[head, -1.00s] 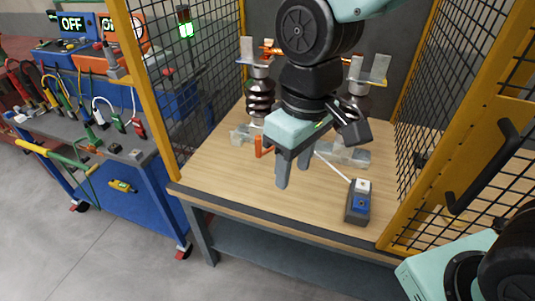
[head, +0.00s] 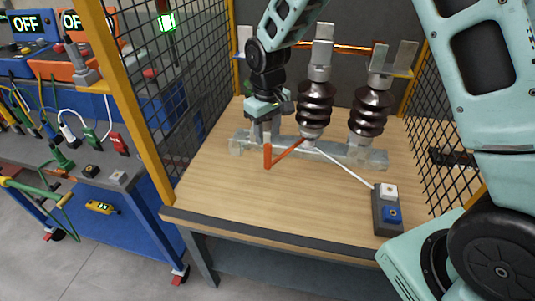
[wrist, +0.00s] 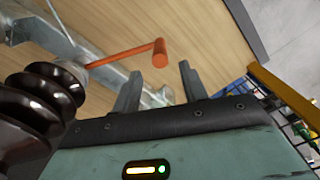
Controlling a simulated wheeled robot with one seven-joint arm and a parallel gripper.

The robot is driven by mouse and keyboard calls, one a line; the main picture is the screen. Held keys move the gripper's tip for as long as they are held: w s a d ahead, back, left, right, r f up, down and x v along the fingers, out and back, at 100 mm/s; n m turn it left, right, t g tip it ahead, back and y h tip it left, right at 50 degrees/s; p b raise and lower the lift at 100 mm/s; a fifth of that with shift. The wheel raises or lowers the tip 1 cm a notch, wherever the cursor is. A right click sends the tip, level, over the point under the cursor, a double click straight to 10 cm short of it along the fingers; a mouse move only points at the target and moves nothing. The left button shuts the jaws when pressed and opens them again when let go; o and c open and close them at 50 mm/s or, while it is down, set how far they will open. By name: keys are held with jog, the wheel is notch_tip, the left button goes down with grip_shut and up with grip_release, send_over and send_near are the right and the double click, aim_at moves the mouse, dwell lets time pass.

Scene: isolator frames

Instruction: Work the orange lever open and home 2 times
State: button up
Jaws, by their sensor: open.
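The orange lever (head: 286,149) runs from the base of the middle dark insulator toward the front left, ending in an upright orange handle (head: 267,157). My gripper (head: 264,138) is open, fingers down, just behind the handle at the left end of the metal rail. In the wrist view the lever (wrist: 122,57) and its thick handle end (wrist: 160,54) lie just beyond my two spread fingers (wrist: 159,72). The handle appears apart from them; contact cannot be told.
The grey rail (head: 366,154) carries two dark ribbed insulators (head: 315,100) (head: 371,110) beside my arm. A control box (head: 387,210) with white and blue buttons stands front right. Mesh walls (head: 190,85) flank the wooden table (head: 235,190), whose front is clear.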

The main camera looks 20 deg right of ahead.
aim_at(268, 155)
notch_tip(268, 155, down, 9)
jog(key=shift+p, duration=0.4)
jog(key=shift+s, duration=0.1)
grip_shut()
